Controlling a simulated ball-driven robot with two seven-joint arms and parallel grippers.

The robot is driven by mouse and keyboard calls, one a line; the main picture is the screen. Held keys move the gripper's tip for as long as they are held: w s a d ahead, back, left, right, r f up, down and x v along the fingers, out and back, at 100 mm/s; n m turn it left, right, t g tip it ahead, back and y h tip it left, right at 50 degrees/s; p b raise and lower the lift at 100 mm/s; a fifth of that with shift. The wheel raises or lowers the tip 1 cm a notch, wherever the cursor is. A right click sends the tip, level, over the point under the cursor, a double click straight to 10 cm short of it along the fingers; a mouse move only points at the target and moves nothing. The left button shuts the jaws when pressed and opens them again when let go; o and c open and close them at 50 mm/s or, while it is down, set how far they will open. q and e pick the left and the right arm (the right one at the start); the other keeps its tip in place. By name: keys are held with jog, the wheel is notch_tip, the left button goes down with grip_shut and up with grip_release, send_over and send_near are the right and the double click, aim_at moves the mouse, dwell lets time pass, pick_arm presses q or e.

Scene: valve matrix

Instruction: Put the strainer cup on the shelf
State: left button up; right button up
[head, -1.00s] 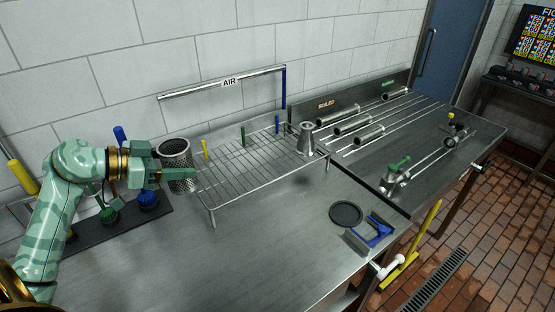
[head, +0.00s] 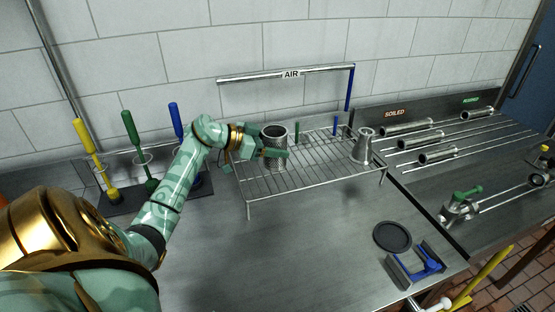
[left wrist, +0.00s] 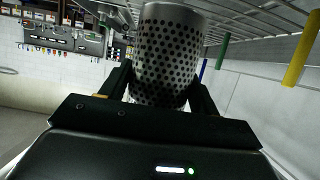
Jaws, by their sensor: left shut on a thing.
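The strainer cup (head: 273,150) is a perforated metal cylinder, upright with its open rim up in the head view. My left gripper (head: 276,153) is shut on it, one finger on each side. In the left wrist view the strainer cup (left wrist: 168,55) fills the space between the fingers. The shelf, a wire rack on short legs (head: 300,178), stands below the AIR bar. The cup is over the rack's left part; I cannot tell whether its base touches the wires. My right gripper is not in view.
A metal cone-shaped piece (head: 364,146) stands on the rack's right end. Coloured pegs (head: 309,127) line the rack's back. Brushes (head: 137,150) stand at the left. A black disc (head: 392,236) and a blue-handled tool (head: 424,262) lie at the front right.

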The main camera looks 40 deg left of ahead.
pick_arm(q)
jog(key=shift+w+a+f, duration=0.1)
jog(key=shift+w+f, duration=0.3)
jog(key=shift+f, duration=0.15)
notch_tip(320, 180, down, 3)
jog(key=shift+f+b, duration=0.1)
jog(key=shift+b, duration=0.55)
jog(key=o, duration=1.1)
jog(key=shift+o, duration=0.2)
jog(key=shift+r, duration=0.2)
jog(key=p+v, duration=0.2)
jog(key=v, duration=1)
jog(key=shift+f, duration=0.15)
